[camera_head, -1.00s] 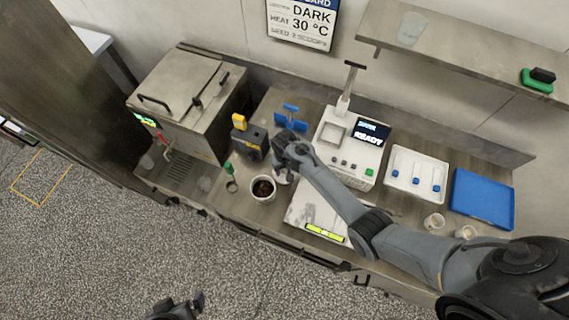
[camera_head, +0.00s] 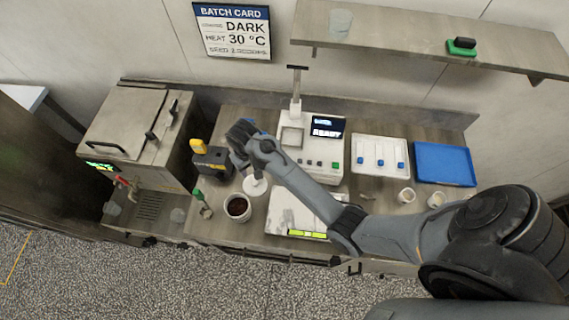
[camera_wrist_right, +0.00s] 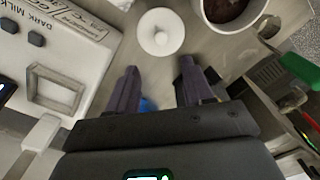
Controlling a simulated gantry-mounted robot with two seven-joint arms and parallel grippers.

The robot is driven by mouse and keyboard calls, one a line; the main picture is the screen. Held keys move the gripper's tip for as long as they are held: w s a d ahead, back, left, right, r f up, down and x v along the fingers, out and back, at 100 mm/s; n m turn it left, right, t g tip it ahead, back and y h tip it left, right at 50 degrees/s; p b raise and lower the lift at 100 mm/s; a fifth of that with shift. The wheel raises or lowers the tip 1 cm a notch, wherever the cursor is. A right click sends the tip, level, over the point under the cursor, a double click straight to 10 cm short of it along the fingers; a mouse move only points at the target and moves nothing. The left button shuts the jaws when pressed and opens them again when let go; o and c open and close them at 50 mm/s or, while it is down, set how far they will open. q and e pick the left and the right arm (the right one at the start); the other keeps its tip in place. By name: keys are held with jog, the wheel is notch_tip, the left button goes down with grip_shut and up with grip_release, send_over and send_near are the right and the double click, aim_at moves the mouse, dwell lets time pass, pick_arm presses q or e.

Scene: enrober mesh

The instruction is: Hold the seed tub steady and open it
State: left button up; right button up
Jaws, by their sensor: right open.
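A white tub (camera_head: 237,207) stands open on the counter, with dark brown contents inside; it also shows at the top of the right wrist view (camera_wrist_right: 235,14). A round white lid with a knob (camera_head: 255,186) is on the counter right beside it, apart from the tub, and shows clearly in the right wrist view (camera_wrist_right: 161,33). My right gripper (camera_wrist_right: 155,78) is open and empty, its fingers spread and pointing toward the lid without touching it. In the head view my right gripper (camera_head: 241,150) is behind the tub and lid. My left gripper is out of view.
A yellow-and-black device (camera_head: 210,160) and a green-topped item (camera_head: 199,200) stand left of the tub. A machine with a READY screen (camera_head: 328,127) is at the right. Further right are a white tray (camera_head: 381,142), a blue tray (camera_head: 444,164) and small cups (camera_head: 406,195).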

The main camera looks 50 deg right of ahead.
jog(key=s+a+r+n+t, duration=0.1)
jog(key=s+r+n+t, duration=0.15)
jog(key=s, duration=0.85)
jog(key=s+r+n+t, duration=0.1)
jog(key=s+r, duration=0.2)
jog(key=s, duration=0.9)
jog(key=w+p+v, duration=0.1)
jog(key=p+v, duration=0.6)
jog(key=v, duration=0.2)
jog(key=shift+w+a+r+p, duration=0.3)
jog(key=shift+a+r+p, duration=0.05)
jog(key=shift+a+r, duration=0.1)
jog(key=shift+n, duration=0.25)
